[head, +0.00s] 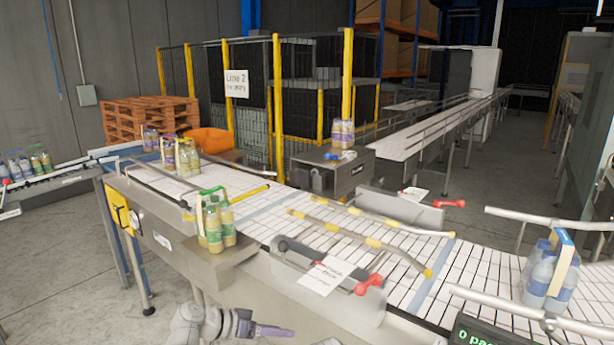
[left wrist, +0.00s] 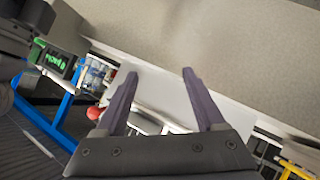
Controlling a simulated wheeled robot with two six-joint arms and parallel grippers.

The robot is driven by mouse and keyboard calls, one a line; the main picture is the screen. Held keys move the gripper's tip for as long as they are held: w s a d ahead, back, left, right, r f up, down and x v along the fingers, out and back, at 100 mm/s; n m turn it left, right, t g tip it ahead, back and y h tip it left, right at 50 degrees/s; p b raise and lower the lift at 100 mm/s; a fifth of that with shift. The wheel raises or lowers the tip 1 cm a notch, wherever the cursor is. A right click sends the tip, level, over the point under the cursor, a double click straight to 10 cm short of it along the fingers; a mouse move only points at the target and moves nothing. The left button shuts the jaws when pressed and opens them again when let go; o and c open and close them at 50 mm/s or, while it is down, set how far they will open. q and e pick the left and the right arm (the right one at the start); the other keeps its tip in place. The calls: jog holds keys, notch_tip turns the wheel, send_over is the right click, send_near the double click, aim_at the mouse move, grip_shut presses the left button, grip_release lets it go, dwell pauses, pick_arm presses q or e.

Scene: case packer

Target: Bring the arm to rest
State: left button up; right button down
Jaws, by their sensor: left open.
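My left gripper (head: 272,331) is low in the head view, in front of the conveyor's near side. In the left wrist view its two dark fingers (left wrist: 158,74) stand well apart with nothing between them. Beyond the fingers are a pale surface and a grey floor-like area. My right gripper shows in neither view.
The white-slatted conveyor (head: 262,224) runs close beside my left gripper. A bottle pack (head: 216,226) stands on its near ledge, and another (head: 541,277) stands at right. A paper sheet (head: 325,276) and a red handle (head: 368,285) are near the front edge. A display (head: 480,336) stands lower right.

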pick_arm(q)
jog(key=s+d+f+g+y, duration=0.4)
jog(key=s+d+f+y, duration=0.15)
jog(key=s+f, duration=0.45)
jog(key=s+a+n+g+y, duration=0.1)
jog(key=s+a+n+y, duration=0.1)
jog(key=s+a+y, duration=0.2)
jog(key=s+y, duration=0.2)
jog(key=y, duration=0.1)
jog(key=shift+s+f, duration=0.25)
jog(key=shift+f, duration=0.15)
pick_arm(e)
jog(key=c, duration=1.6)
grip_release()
